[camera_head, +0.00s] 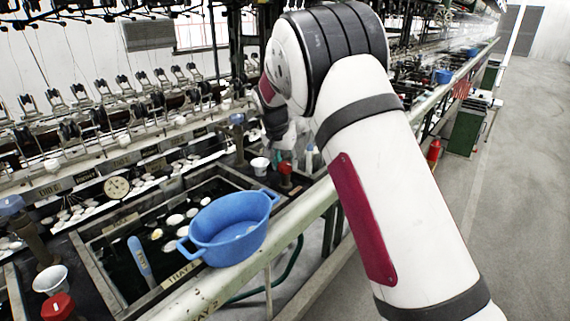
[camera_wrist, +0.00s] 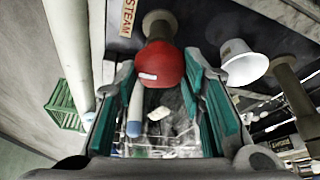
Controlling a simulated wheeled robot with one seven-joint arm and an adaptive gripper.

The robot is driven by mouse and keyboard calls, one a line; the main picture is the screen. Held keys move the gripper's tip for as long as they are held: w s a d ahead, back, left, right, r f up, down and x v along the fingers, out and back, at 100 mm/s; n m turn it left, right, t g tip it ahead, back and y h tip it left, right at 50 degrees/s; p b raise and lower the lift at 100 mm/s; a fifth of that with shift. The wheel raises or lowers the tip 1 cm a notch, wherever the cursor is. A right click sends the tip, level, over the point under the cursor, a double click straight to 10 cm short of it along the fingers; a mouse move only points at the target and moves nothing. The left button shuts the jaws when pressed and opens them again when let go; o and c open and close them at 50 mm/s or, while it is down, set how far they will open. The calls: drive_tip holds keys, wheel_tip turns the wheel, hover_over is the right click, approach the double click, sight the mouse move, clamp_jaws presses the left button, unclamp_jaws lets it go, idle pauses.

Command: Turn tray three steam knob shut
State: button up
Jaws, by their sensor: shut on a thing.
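A round red knob (camera_wrist: 161,64) with a small white mark sits on a brown stem, beside a plate reading "STEAM". My gripper (camera_wrist: 160,74) has its teal-padded fingers on both sides of this knob near their tips, shut on it. In the head view the red knob (camera_head: 286,169) stands past the far end of the basin, with my gripper (camera_head: 287,155) just above it. My arm hides part of that area. The tray number at this knob cannot be read.
A white cup (camera_wrist: 243,63) stands close beside the knob. A blue two-handled pan (camera_head: 232,232) sits at the edge of the basin marked "TRAY 2" (camera_head: 182,273). Another red knob (camera_head: 57,306) is at lower left. The right-hand floor is mostly clear.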

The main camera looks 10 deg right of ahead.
drive_tip(key=shift+m, duration=0.4)
drive_tip(key=o, duration=1.1)
drive_tip(key=shift+o, duration=0.2)
drive_tip(key=v, duration=1.2)
drive_tip(key=shift+w, duration=0.2)
drive_tip(key=shift+a, duration=0.1)
